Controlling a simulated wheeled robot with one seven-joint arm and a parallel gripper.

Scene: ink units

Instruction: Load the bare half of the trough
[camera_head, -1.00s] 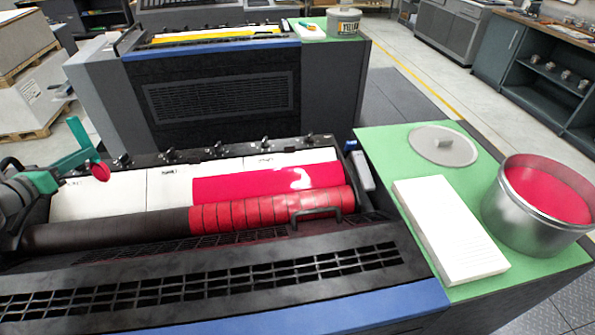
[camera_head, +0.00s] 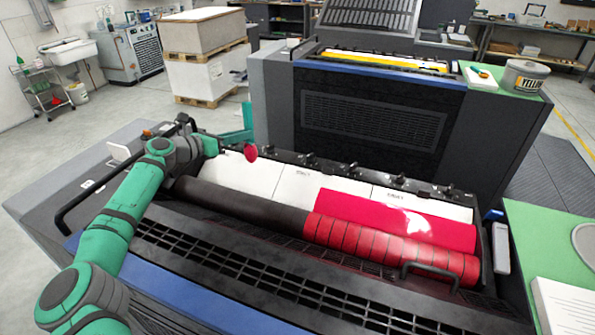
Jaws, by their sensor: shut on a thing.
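The ink trough of the near press has a bare white left half (camera_head: 250,178) and a right half covered with glossy magenta ink (camera_head: 395,216). The roller in front is dark on the left (camera_head: 240,206) and red on the right (camera_head: 390,246). My gripper (camera_head: 242,132), green, is at the trough's left end, above its back edge. It is shut on a tool with a magenta blob (camera_head: 251,152) at its end. The tool's handle and shape are mostly hidden. The blob appears over the bare half, but I cannot tell whether it touches.
A black slotted guard (camera_head: 290,280) with a handle (camera_head: 430,272) runs along the front. Several black keys line the trough's back edge. A green side table (camera_head: 550,230) at right holds a white pad (camera_head: 565,305). Another press with yellow ink (camera_head: 385,60) stands behind.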

